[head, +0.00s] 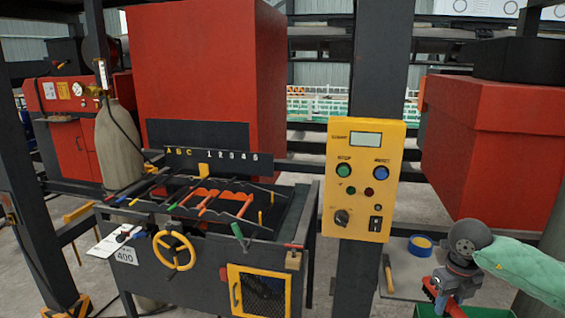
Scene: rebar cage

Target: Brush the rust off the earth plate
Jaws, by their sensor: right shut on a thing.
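My right gripper (447,290) is at the lower right, below my green-sleeved arm. It is shut on a red tool with a dark edge (444,303), which looks like a brush and points down. The gripper covers part of this tool, and it is held above or beside a green bin. I cannot pick out the earth plate with certainty, nor any rust. My left gripper is not in view.
A yellow control box (363,180) hangs on a dark post. A dark cart (200,265) with rods and a yellow handwheel (174,251) stands left of it. A grey shelf (407,283) holds a wooden-handled tool (388,273) and a blue-yellow roll (420,245). The green bin (487,312) is below.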

